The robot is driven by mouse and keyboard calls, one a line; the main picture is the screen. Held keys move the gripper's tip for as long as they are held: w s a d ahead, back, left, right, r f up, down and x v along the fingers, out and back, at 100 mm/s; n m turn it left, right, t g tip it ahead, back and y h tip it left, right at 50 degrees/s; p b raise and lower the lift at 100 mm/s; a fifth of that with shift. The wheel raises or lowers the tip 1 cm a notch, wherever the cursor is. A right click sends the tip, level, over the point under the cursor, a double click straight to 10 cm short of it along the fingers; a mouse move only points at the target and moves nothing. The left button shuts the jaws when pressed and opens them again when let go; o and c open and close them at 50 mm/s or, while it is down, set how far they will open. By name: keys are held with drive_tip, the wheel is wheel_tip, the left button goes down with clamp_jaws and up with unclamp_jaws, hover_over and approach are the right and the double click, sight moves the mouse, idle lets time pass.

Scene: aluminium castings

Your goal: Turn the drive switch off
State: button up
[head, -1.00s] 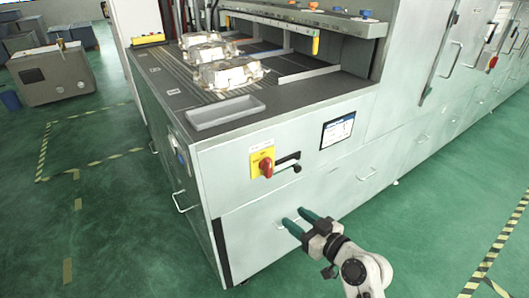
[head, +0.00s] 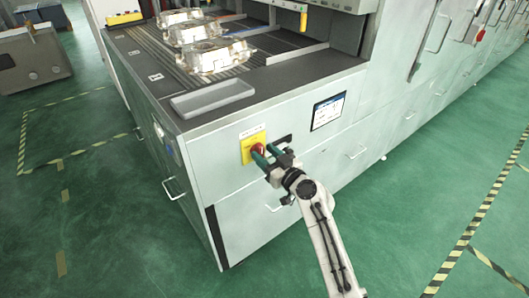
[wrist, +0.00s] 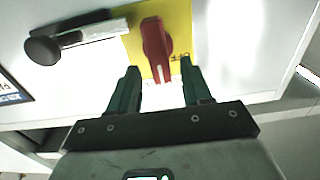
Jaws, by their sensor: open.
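The drive switch is a red rotary handle (wrist: 157,48) on a yellow plate (wrist: 178,22) on the cabinet's front panel. In the head view the red handle (head: 258,149) is partly hidden by my gripper (head: 262,153), and the yellow plate (head: 247,146) shows around it. In the wrist view my gripper (wrist: 158,88) is open, with its two green fingers apart. The red handle lies ahead of the gap between the fingertips, pointing toward my gripper. I cannot tell whether the fingers touch it.
A black knob on a lever (wrist: 45,48) sits beside the yellow plate. A small display (head: 328,111) is to the right on the panel. A grey tray (head: 212,97) and several castings (head: 213,58) lie on top. Green floor is clear in front.

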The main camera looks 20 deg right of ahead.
drive_tip(key=shift+w+a, duration=0.15)
drive_tip(key=shift+w, duration=0.2)
clamp_jaws()
idle(0.3)
